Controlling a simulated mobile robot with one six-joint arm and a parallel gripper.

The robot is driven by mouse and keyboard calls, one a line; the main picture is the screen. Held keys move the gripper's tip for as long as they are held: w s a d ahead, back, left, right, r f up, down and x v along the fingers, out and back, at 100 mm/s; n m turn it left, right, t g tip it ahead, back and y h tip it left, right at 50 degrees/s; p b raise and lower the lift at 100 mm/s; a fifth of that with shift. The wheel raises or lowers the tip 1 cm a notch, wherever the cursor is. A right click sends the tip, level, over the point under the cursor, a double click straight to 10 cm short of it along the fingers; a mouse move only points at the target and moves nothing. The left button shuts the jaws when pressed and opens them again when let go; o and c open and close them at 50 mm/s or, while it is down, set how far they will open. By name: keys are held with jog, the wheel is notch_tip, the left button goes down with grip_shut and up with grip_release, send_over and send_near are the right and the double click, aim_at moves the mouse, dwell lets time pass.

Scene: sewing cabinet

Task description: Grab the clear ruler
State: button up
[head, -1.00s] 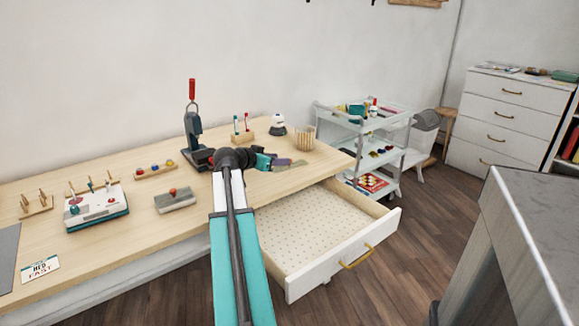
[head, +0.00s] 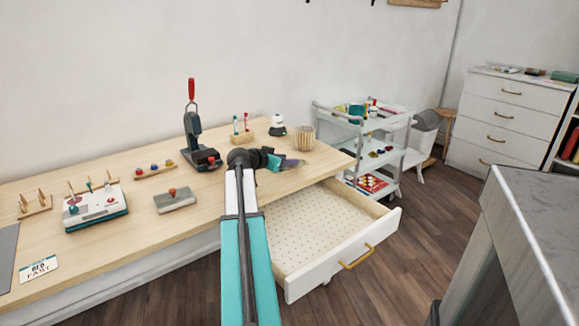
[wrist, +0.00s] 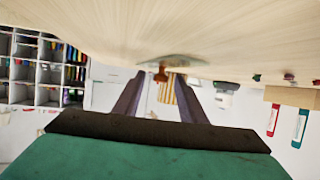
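The clear ruler (wrist: 185,60) shows in the wrist view as a pale greenish see-through plate lying on the table, with a small brown knob standing on it. In the head view it is mostly hidden behind my gripper (head: 291,162), near the table's right end. My gripper (wrist: 161,88) is open in the wrist view, its two dark purple fingers apart. The brown knob lies ahead, between the finger lines in the picture. Nothing is held. I cannot tell how far the fingertips are from the knob.
A slatted wooden cup (head: 304,138), a white device (head: 277,126) and a wooden holder with pens (head: 243,136) stand behind my gripper. A dark press with a red handle (head: 193,125) is to the left. An open, empty drawer (head: 345,262) juts out below the table edge.

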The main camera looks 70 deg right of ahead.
grip_shut()
jog(key=shift+w+r+p, duration=0.1)
jog(key=shift+r+p, duration=0.2)
jog(key=shift+r, duration=1.3)
jog(key=shift+a+r, duration=0.15)
jog(key=shift+r, duration=0.1)
jog(key=s+a, duration=0.3)
jog(key=a, duration=0.4)
jog(key=s+a+r, duration=0.1)
jog(key=s+a, duration=0.3)
jog(key=a, duration=0.3)
jog(key=shift+s+r, duration=0.15)
jog(key=shift+s, duration=0.1)
